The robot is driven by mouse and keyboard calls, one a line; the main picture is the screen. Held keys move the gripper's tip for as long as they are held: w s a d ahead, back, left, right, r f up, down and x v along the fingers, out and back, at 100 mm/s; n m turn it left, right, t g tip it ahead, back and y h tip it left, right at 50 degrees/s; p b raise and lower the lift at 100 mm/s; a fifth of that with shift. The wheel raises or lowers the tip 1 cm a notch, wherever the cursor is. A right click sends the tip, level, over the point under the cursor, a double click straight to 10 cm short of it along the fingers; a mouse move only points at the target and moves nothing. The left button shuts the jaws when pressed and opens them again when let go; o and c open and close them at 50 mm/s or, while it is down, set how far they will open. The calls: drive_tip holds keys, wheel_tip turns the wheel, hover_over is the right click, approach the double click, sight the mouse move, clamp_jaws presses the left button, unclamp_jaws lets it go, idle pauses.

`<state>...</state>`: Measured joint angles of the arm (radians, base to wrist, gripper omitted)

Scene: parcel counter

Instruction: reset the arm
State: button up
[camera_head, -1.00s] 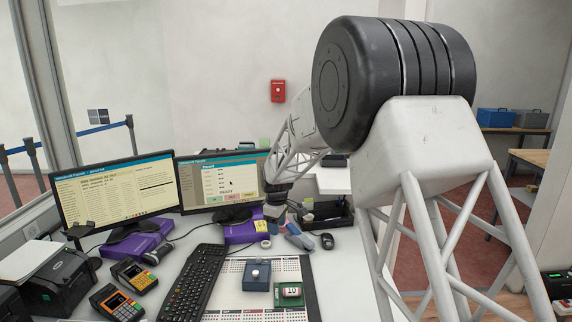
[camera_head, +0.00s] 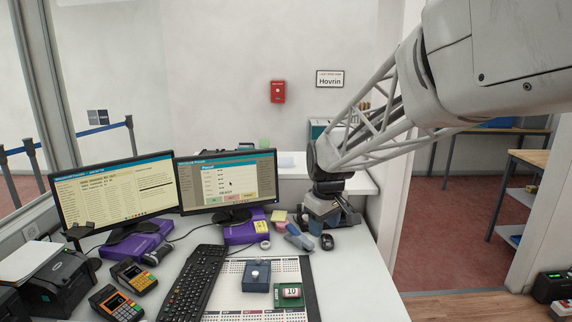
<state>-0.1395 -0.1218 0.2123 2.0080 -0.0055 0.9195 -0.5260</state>
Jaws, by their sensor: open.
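My arm reaches in from the upper right, and its end, my gripper (camera_head: 328,218), points down over the back right of the counter. It is near the black desk tray and the mouse (camera_head: 327,242). The jaws are open, and I see nothing held between them. The fingertips are small and partly lost against the dark items behind them.
Two monitors (camera_head: 112,196) stand at the back left, with purple boxes (camera_head: 245,232) by their stands. A keyboard (camera_head: 190,285), card terminals (camera_head: 121,303), a blue block with a knob (camera_head: 257,275) and a green counter (camera_head: 289,293) fill the front. The counter's right front is clear.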

drive_tip(key=s+d+m, duration=0.2)
drive_tip(key=s+d, duration=0.1)
drive_tip(key=s, duration=0.7)
drive_tip(key=s+d+m, duration=0.3)
drive_tip(key=s, duration=0.8)
drive_tip(key=s+d+m+t, duration=0.1)
drive_tip(key=s+d+m, duration=0.1)
drive_tip(key=s, duration=0.9)
drive_tip(key=shift+s+d+f+m, duration=0.15)
drive_tip(key=shift+d+f+m, duration=0.1)
drive_tip(key=shift+d+m, duration=0.2)
